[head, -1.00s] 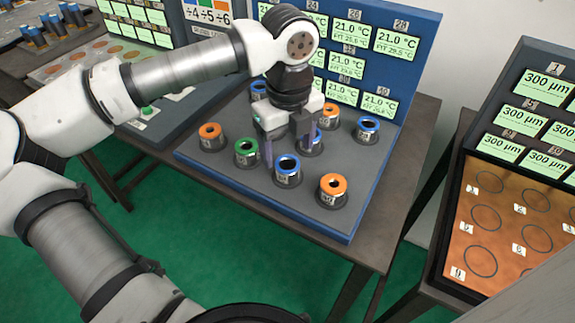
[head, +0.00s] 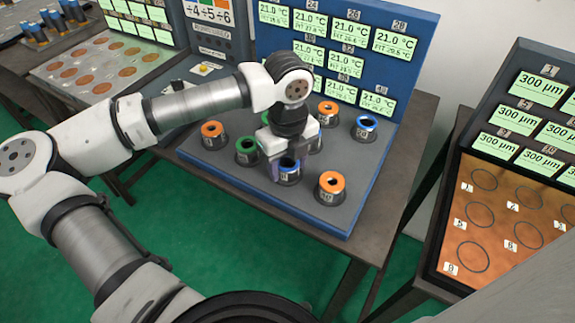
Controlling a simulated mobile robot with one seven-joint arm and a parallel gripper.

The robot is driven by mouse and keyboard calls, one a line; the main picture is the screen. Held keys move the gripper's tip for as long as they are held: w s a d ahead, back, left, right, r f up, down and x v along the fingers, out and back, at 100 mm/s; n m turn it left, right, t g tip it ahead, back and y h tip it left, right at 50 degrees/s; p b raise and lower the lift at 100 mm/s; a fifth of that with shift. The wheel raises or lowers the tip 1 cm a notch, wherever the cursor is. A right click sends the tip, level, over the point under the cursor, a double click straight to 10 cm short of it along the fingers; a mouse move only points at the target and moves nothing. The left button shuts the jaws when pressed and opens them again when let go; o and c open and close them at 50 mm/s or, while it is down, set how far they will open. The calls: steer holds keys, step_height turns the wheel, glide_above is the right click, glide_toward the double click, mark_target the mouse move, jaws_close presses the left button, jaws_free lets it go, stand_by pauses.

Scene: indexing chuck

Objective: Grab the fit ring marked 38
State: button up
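Several fit rings, each with a coloured top, stand on posts on a grey plate (head: 300,209). They include a front blue ring (head: 288,173), a front orange ring (head: 330,189), a green ring (head: 246,151), a left orange ring (head: 212,135), a back orange ring (head: 327,114) and a right blue ring (head: 365,129). Their small number tags are too blurred for me to tell which is 38. My gripper (head: 294,160) points down at the front blue ring, its fingers apart. It partly hides that ring; whether it touches cannot be told.
A blue panel (head: 350,14) with several temperature displays stands behind the plate. Another station with a copper-coloured board (head: 510,225) is at the right. A station with copper discs (head: 100,66) is at the left. Neighbouring rings stand close around my gripper.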

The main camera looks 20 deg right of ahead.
steer(key=c, duration=0.8)
steer(key=shift+r, duration=0.1)
